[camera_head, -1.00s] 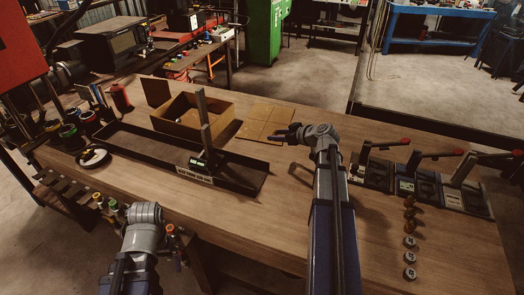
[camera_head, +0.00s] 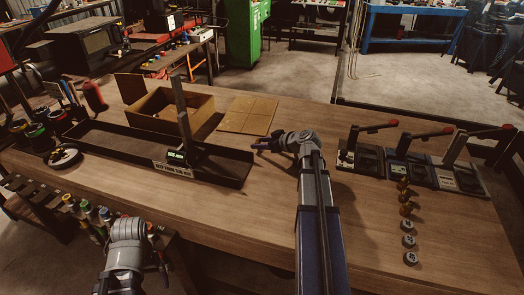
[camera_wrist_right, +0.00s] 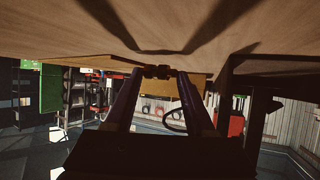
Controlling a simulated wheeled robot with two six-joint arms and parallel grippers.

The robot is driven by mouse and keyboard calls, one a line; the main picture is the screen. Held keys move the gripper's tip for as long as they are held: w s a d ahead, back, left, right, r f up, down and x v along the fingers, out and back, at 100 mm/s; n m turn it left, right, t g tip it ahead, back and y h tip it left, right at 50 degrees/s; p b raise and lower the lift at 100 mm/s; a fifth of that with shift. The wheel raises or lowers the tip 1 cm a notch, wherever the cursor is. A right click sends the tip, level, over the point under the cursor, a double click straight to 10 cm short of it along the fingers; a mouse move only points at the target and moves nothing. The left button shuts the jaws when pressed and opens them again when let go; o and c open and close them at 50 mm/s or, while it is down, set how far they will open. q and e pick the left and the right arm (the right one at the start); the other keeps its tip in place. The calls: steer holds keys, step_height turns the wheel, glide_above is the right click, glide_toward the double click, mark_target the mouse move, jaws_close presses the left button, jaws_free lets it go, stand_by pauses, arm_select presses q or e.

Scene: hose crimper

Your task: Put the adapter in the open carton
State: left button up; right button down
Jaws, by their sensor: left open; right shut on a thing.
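The open carton (camera_head: 203,121) stands on the bench behind the long black tray, its flap raised at the left. My right gripper (camera_head: 262,145) is to the right of the carton and nearer the front, in front of a flat cardboard piece. In the right wrist view its fingers (camera_wrist_right: 157,75) are shut on a small dark fitting, seemingly the adapter (camera_wrist_right: 158,71), close to the bench surface. In the head view the adapter is too small to make out. My left gripper (camera_head: 158,258) is open at the bench's front left; its fingers show poorly.
The black tray (camera_head: 110,150) has an upright post (camera_head: 182,115) near its right end. A flat cardboard piece (camera_head: 248,114) lies right of the carton. Hand-lever crimpers (camera_head: 405,168) and a row of small fittings (camera_head: 409,241) stand at the right. The front middle is clear.

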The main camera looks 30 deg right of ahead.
steer(key=shift+f, duration=0.6)
arm_select(q)
steer(key=shift+f, duration=0.45)
arm_select(e)
steer(key=shift+r, duration=0.15)
arm_select(q)
steer(key=shift+f, duration=0.15)
arm_select(e)
steer(key=shift+c, duration=1.2)
jaws_free()
steer(key=shift+r, duration=0.1)
steer(key=p+v, duration=0.5)
steer(key=v, duration=0.6)
steer(key=shift+s, duration=0.1)
arm_select(q)
step_height(320, 180, up, 6)
steer(key=shift+p, duration=0.35)
arm_select(e)
steer(key=shift+o, duration=0.2)
steer(key=shift+s+d+r, duration=0.15)
steer(key=shift+s, duration=0.2)
